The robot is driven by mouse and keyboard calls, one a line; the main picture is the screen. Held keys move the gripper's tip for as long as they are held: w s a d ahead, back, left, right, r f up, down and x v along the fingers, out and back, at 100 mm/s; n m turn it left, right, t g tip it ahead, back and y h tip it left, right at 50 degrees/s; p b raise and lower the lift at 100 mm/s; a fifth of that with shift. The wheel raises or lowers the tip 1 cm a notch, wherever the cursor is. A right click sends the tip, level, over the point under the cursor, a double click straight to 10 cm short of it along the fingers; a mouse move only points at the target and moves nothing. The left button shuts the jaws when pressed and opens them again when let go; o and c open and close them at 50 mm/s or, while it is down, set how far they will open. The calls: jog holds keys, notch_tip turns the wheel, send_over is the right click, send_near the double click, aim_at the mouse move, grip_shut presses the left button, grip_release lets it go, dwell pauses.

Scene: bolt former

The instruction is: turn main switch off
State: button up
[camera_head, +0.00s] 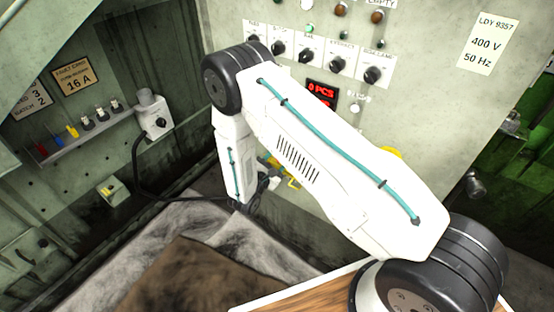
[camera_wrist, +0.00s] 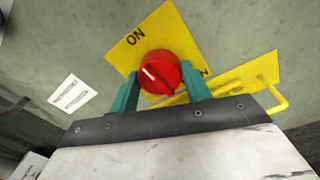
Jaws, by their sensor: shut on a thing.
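The main switch is a round red knob (camera_wrist: 160,70) on a yellow plate (camera_wrist: 118,60) in the wrist view. "ON" is printed on the plate at the knob's upper left, and a short white mark on the knob slants towards the upper left. My gripper (camera_wrist: 159,78) has its teal fingers on either side of the knob, shut on it. The right finger partly hides other lettering on the plate. In the head view my arm hides the knob.
A yellow handle (camera_wrist: 277,97) sticks out just right of the switch in the wrist view. A white label (camera_wrist: 71,94) is at its left. In the head view, a row of black selector knobs (camera_head: 310,57) and a red display (camera_head: 321,92) are on the panel above my arm.

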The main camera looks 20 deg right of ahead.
jog(key=n, duration=0.3)
jog(key=shift+n, duration=0.4)
jog(key=shift+w+n+g, duration=0.1)
jog(key=shift+n+g, duration=0.35)
jog(key=shift+n, duration=2.7)
jog(key=shift+n+g, duration=0.45)
jog(key=shift+n, duration=2.7)
jog(key=o, duration=1)
jog(key=shift+c, duration=0.2)
jog(key=shift+a, duration=0.1)
jog(key=shift+r, duration=0.1)
